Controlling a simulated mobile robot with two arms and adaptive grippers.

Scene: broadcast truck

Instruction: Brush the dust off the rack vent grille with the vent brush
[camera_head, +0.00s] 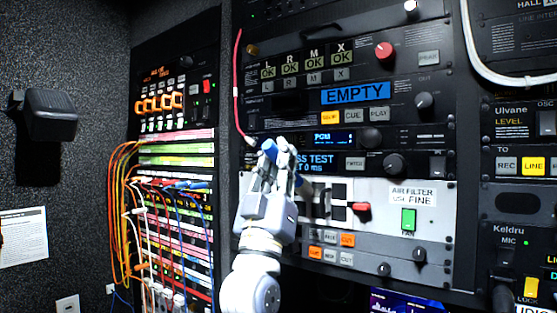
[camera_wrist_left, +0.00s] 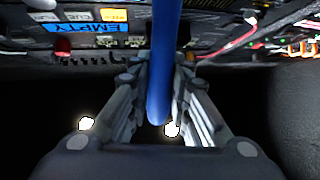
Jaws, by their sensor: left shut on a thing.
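My left gripper (camera_head: 283,160) is in front of the middle rack and shut on a blue handle (camera_wrist_left: 163,60), which I take for the vent brush. The handle runs between the two fingers in the left wrist view, and its blue end (camera_head: 270,148) shows above the fingers in the head view. The bristles are not clearly visible. The light panel (camera_head: 375,235) labelled "AIR FILTER" is just right of and below the gripper, partly hidden by it. I cannot clearly make out the vent grille or any dust. My right gripper is not in view.
A red cable (camera_head: 237,90) hangs left of the gripper. A patch bay (camera_head: 175,150) with several coloured cables stands further left. A red knob (camera_head: 362,208) and a green fan switch (camera_head: 408,219) are on the light panel. Another rack (camera_head: 520,165) is at right.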

